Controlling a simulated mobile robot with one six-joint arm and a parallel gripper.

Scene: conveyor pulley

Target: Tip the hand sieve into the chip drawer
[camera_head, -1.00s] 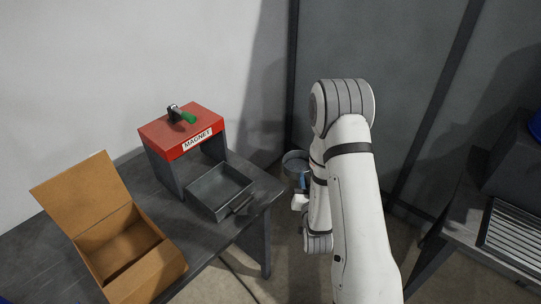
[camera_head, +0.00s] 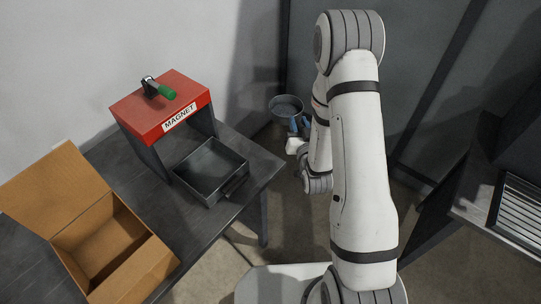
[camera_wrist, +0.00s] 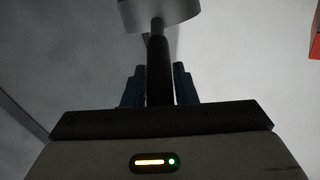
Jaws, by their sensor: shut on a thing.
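The hand sieve (camera_head: 286,104) is a round grey pan on a dark handle (camera_wrist: 159,68). My gripper (camera_head: 299,127) is shut on this handle, with a blue finger on each side; in the wrist view the pan (camera_wrist: 158,12) shows at the top edge. The sieve is in the air beyond the table's right end and looks about level. I cannot tell what lies in it. The chip drawer (camera_head: 208,171) is a shallow, open grey tray with a front handle. It sits on the table before the red magnet housing, left of my gripper, and looks empty.
The red magnet housing (camera_head: 160,108), with a green-handled lever (camera_head: 160,91), stands behind the drawer. An open cardboard box (camera_head: 100,240) is at the left. A dark bench with a slatted grate (camera_head: 522,208) is at the right. The floor between is clear.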

